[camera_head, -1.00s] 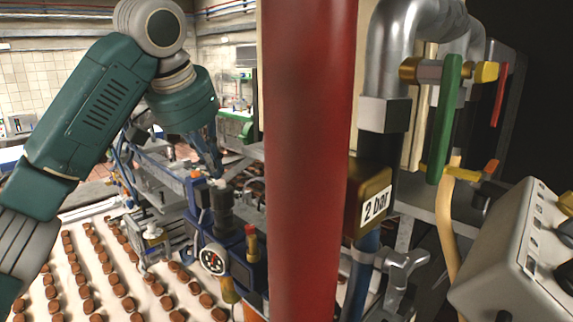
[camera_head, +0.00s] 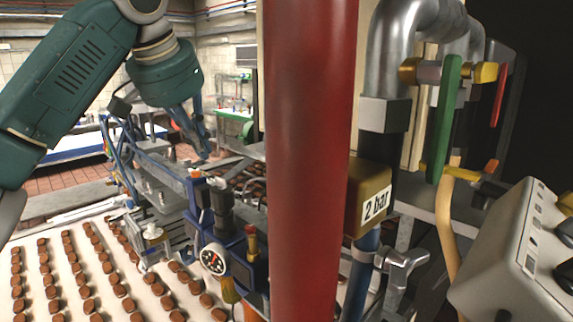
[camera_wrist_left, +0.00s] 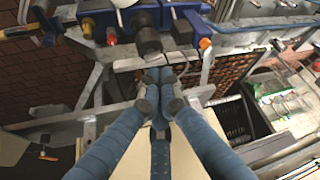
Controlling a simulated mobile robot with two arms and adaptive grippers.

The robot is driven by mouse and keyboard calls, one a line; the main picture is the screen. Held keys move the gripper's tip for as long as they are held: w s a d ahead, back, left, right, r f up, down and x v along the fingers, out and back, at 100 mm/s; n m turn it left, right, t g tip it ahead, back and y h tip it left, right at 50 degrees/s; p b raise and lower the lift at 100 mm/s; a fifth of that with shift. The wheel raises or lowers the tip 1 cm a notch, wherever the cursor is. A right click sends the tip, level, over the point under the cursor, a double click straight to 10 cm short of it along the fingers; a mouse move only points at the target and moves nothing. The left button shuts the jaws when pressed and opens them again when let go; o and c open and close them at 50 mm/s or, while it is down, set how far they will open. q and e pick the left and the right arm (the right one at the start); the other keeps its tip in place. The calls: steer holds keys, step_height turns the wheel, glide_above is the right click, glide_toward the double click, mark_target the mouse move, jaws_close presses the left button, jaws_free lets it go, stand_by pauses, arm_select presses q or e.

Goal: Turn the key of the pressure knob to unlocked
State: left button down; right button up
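The pressure knob (camera_head: 222,212) is a black upright cylinder on the blue valve unit, left of the red pipe. A small white piece (camera_head: 217,183), perhaps the key, shows at its top; its turn position is too small to tell. My left gripper (camera_head: 205,150) is above and slightly left of the knob, apart from it. In the left wrist view its blue fingers (camera_wrist_left: 160,80) converge with their tips together, and nothing shows between them. A black cylinder (camera_wrist_left: 148,40), likely the knob, appears just beyond the tips there. My right gripper is not in view.
A round gauge (camera_head: 213,259) sits below the knob. The thick red pipe (camera_head: 308,160) stands close on the right. A conveyor with chocolate pieces (camera_head: 95,260) spreads at lower left.

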mark_target(221, 183)
arm_select(q)
step_height(221, 183, down, 6)
steer(key=shift+d+r+b, duration=0.1)
steer(key=shift+r+b, duration=0.05)
steer(key=shift+b, duration=0.55)
steer(key=shift+f+b, duration=0.35)
steer(key=shift+f, duration=0.15)
steer(key=shift+w+d+p, duration=0.35)
steer(key=shift+w+p, duration=0.2)
steer(key=shift+p, duration=0.2)
stand_by(0.7)
steer(key=shift+s+d+p, duration=0.1)
steer(key=shift+d+p, duration=0.05)
steer(key=shift+p, duration=0.25)
steer(key=shift+s+d, duration=0.1)
steer(key=shift+d, duration=0.2)
steer(key=shift+d, duration=0.1)
steer(key=shift+s, duration=0.15)
